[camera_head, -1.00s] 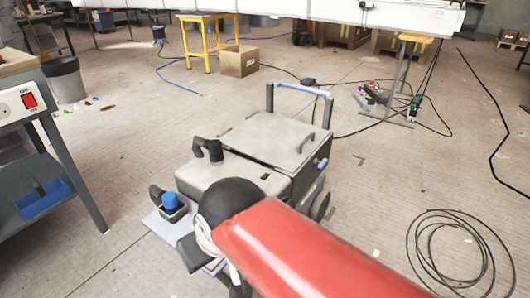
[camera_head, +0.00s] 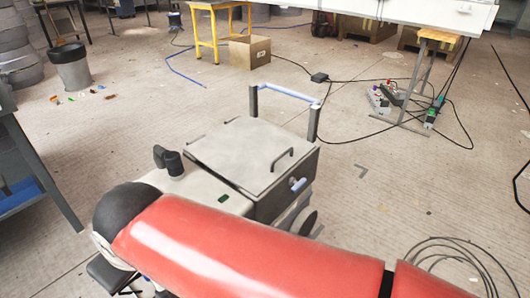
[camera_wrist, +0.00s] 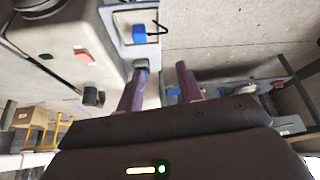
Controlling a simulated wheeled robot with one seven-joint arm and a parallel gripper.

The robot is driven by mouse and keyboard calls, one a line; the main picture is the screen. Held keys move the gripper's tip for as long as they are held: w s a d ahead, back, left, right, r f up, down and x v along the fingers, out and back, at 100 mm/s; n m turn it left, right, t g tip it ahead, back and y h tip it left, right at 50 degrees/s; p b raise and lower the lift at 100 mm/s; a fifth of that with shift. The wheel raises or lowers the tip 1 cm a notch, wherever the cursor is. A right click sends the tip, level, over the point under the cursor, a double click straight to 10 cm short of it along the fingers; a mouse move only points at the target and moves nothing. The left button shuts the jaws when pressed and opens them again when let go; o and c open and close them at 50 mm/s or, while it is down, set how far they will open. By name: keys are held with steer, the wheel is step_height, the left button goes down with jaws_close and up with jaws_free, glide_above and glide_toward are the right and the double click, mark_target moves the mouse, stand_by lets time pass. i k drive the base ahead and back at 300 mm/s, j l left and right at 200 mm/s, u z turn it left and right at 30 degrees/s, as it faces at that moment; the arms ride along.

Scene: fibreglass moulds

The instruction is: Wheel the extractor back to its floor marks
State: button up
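The extractor (camera_head: 250,155) is a pale grey wheeled box with a dark side, a lid with a handle, a black hose elbow and a push bar with a pale blue grip (camera_head: 290,93). It stands upright in mid-floor; my red arm covers its near end. Its pale body also shows upside down in the wrist view (camera_wrist: 60,45). A dark corner mark (camera_head: 360,171) lies on the floor to its right; I cannot make out other marks. My gripper (camera_wrist: 160,68) is open, its purple fingers apart beside the extractor's end. I cannot tell whether they touch it.
A blue-shelved bench (camera_head: 15,195) stands at left. A bin (camera_head: 70,68), a yellow stool (camera_head: 215,30) and a cardboard box (camera_head: 250,52) are behind. Cables lie behind and right, with a black coil (camera_head: 455,262) at front right. Floor right of the extractor is mostly clear.

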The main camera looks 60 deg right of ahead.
mark_target(277, 207)
steer(key=l+u, duration=0.1)
steer(key=l, duration=0.35)
steer(key=k+l+u, duration=0.1)
steer(key=l, duration=0.35)
steer(key=k+l, duration=0.1)
steer(key=l, duration=0.35)
steer(key=l+u, duration=0.15)
steer(key=l, duration=0.3)
steer(key=k+l+u, duration=0.1)
steer(key=l, duration=0.35)
steer(key=k+l+u, duration=0.1)
steer(key=l, duration=0.3)
steer(key=k+l+u, duration=0.1)
steer(key=l, duration=0.3)
steer(key=k+l, duration=0.15)
steer(key=l, duration=0.2)
steer(key=k+l, duration=0.15)
steer(key=l, duration=0.2)
steer(key=k+l, duration=0.1)
steer(key=l, duration=0.25)
steer(key=k+l, duration=0.15)
steer(key=l, duration=0.15)
steer(key=k+j+z, duration=0.35)
